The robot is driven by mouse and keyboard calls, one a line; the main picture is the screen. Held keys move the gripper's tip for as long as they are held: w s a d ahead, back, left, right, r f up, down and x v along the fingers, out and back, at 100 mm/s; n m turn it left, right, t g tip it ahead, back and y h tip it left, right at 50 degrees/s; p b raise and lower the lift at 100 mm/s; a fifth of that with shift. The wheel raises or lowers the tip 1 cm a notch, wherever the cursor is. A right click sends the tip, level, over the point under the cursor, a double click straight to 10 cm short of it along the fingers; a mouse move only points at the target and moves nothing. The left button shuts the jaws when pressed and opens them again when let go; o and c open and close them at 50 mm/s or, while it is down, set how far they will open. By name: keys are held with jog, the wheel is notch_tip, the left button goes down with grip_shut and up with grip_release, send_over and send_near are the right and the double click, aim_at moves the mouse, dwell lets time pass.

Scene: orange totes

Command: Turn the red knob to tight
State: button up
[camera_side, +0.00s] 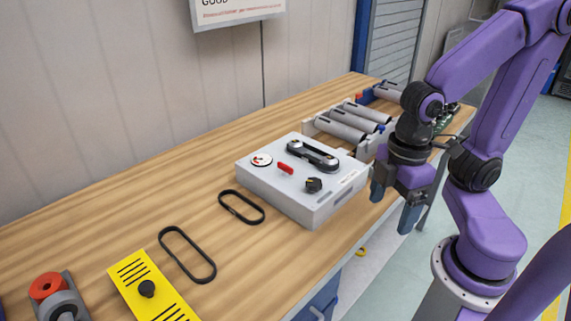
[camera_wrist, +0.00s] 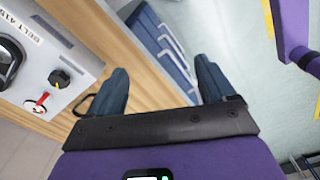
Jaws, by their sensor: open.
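The red knob (camera_side: 285,168) is a small red bar handle on top of a light grey box (camera_side: 262,186) on the wooden table. It also shows in the wrist view (camera_wrist: 42,99), at the left. A round white dial with small marks (camera_side: 261,160) is beside it, and a black knob (camera_side: 314,185) is nearer the front edge. Any lettering on the dial is too small to read. My gripper (camera_side: 393,206) is open and empty, to the right of the box and beyond the table's front edge. In the wrist view its fingers (camera_wrist: 160,72) are apart with nothing between them.
A black belt on pulleys (camera_side: 313,155) rises from the box's back. Two loose black belts (camera_side: 241,206), a yellow slotted plate (camera_side: 150,288) and a red-topped part (camera_side: 46,286) lie left. Blue drawers (camera_wrist: 172,50) are below the table.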

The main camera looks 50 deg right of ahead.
jog(key=w+a+r+n, duration=0.1)
jog(key=w+a+r, duration=0.2)
jog(key=w, duration=0.7)
notch_tip(320, 180, up, 5)
jog(key=n, duration=0.4)
send_over(285, 165)
notch_tip(285, 165, down, 18)
jog(key=shift+r, duration=0.25)
jog(key=c, duration=1.1)
jog(key=shift+o, duration=0.2)
